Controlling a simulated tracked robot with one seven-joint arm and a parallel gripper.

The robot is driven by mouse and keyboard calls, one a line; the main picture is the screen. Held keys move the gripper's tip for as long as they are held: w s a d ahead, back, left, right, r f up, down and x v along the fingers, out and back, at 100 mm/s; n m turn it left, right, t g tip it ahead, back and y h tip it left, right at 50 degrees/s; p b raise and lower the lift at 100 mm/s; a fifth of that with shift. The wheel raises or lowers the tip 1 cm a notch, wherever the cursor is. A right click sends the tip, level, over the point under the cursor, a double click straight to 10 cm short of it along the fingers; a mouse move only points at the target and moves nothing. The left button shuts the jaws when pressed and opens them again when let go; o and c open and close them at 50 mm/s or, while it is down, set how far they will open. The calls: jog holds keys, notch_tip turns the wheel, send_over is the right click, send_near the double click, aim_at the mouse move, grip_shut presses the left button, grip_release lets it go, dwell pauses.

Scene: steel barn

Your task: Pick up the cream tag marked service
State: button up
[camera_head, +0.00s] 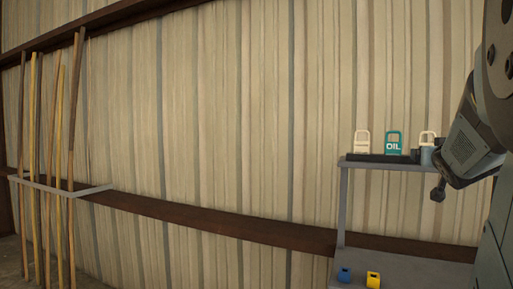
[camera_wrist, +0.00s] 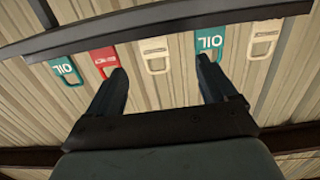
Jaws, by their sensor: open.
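Several tags stand in a dark rail; the wrist view shows them upside down. One cream tag (camera_wrist: 154,55) is in the middle of the row, and another cream tag (camera_wrist: 263,38) is at the right end. The head view also shows cream tags at the left (camera_head: 362,143) and beside my arm (camera_head: 427,139). Their markings are too small to read, so I cannot tell which says service. My gripper (camera_wrist: 162,70) is open and empty. In the wrist view its fingers lie either side of the middle cream tag, with no visible contact.
A teal OIL tag (camera_wrist: 210,44) and a red tag (camera_wrist: 104,60) flank the middle cream tag; another OIL tag (camera_wrist: 66,70) is at the left end. The dark rail (camera_head: 372,158) lies on a grey shelf (camera_head: 400,166). Blue (camera_head: 345,274) and yellow (camera_head: 373,280) items sit below.

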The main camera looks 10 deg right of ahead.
aim_at(419, 143)
jog(key=shift+t, duration=0.3)
jog(key=x, duration=0.9)
jog(key=d+r+x, duration=0.1)
jog(key=x, duration=0.4)
jog(key=shift+s+d, duration=0.1)
jog(key=shift+d, duration=0.15)
jog(key=c, duration=1)
